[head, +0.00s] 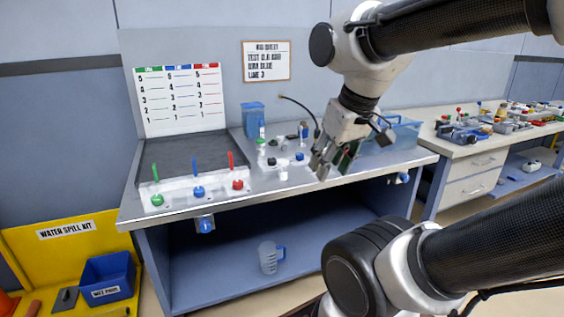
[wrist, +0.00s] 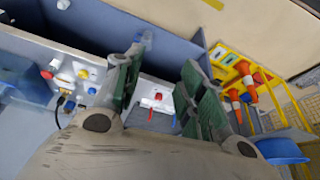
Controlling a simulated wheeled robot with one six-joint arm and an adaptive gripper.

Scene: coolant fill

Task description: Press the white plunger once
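My gripper (head: 332,163) is above the front right part of the grey bench (head: 310,180) in the head view. In the wrist view its two green-padded fingers (wrist: 160,78) stand wide apart with nothing held between them. A group of small knobs and fittings is on the bench left of my gripper in the head view, including a blue knob (head: 299,156) and a black one (head: 271,161). I cannot tell which part is the white plunger.
Green (head: 157,199), blue (head: 198,191) and red (head: 237,184) lever valves line the bench front. A measuring jug (head: 269,258) sits on the lower shelf.

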